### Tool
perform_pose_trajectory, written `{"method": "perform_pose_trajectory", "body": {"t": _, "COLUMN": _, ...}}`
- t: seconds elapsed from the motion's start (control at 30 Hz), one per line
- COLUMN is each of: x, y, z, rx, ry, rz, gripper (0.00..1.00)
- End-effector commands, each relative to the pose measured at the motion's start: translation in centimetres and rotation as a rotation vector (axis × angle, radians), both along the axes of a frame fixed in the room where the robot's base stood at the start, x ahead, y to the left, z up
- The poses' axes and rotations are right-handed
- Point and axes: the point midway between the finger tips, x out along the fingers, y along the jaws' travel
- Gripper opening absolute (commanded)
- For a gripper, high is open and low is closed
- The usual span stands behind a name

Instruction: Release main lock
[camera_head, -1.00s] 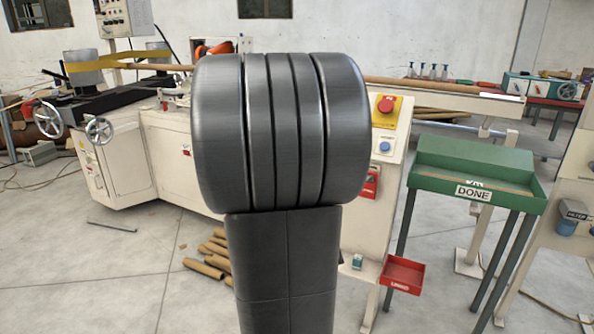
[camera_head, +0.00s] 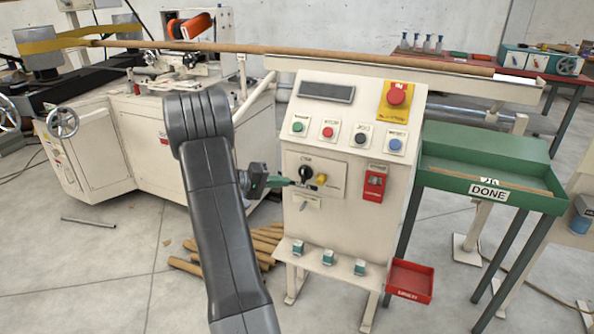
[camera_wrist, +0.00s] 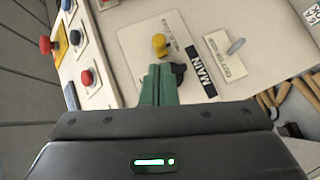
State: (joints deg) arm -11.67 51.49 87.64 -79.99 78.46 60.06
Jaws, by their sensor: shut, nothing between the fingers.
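The cream control cabinet (camera_head: 345,215) carries a small plate with a black rotary knob (camera_head: 306,173) and a yellow lock piece (camera_head: 321,180) to its right. In the wrist view the yellow piece (camera_wrist: 159,45) stands clear beyond the fingertips. The black knob (camera_wrist: 178,75) is partly hidden behind them, beside a black "MAIN" label (camera_wrist: 201,71). My gripper (camera_head: 284,181) is shut and empty, with its green fingers pointing right at the knob. In the wrist view the fingers (camera_wrist: 156,84) overlap the knob's edge. I cannot tell whether they touch it.
Above the plate are several push buttons and a red emergency stop (camera_head: 397,96). A red switch (camera_head: 375,185) sits to the right of the plate. A green "DONE" tray (camera_head: 480,188) and a small red bin (camera_head: 410,280) stand right. Cardboard tubes (camera_head: 262,240) lie on the floor.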

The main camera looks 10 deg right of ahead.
Motion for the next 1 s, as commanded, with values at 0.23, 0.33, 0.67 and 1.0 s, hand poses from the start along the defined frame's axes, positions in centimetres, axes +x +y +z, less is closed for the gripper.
{"method": "perform_pose_trajectory", "body": {"t": 0.23, "x": 1.0, "y": 0.4, "z": 0.1, "rx": -0.044, "ry": -0.028, "rz": 0.007, "gripper": 0.00}}
{"method": "perform_pose_trajectory", "body": {"t": 0.33, "x": 1.0, "y": 0.4, "z": 0.1, "rx": -0.044, "ry": -0.028, "rz": 0.007, "gripper": 0.00}}
{"method": "perform_pose_trajectory", "body": {"t": 0.67, "x": 1.2, "y": -1.1, "z": -0.3, "rx": -0.042, "ry": -0.026, "rz": 0.003, "gripper": 0.00}}
{"method": "perform_pose_trajectory", "body": {"t": 1.0, "x": 2.4, "y": -6.9, "z": -1.6, "rx": -0.041, "ry": -0.025, "rz": 0.004, "gripper": 0.00}}
